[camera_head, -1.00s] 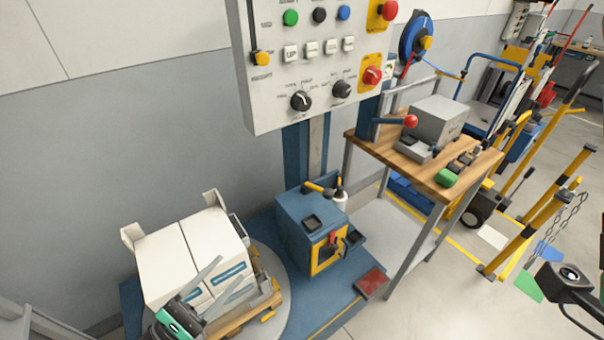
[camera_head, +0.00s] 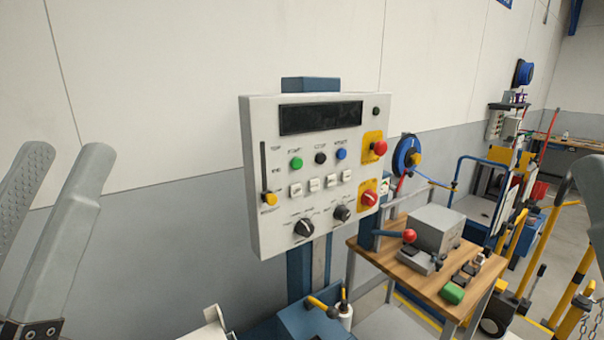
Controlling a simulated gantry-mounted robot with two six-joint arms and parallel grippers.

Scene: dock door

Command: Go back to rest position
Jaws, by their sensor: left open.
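My left gripper (camera_head: 45,215) is large at the left edge of the head view. Its two long grey fingers point up and stand apart with nothing between them. It is in front of the grey and white wall, left of the control panel (camera_head: 325,215) and clear of it. A grey piece at the right edge appears to be part of my right arm, but its fingertips are not in view.
Yellow posts (camera_head: 572,285) stand at the right. The wall area at left is free.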

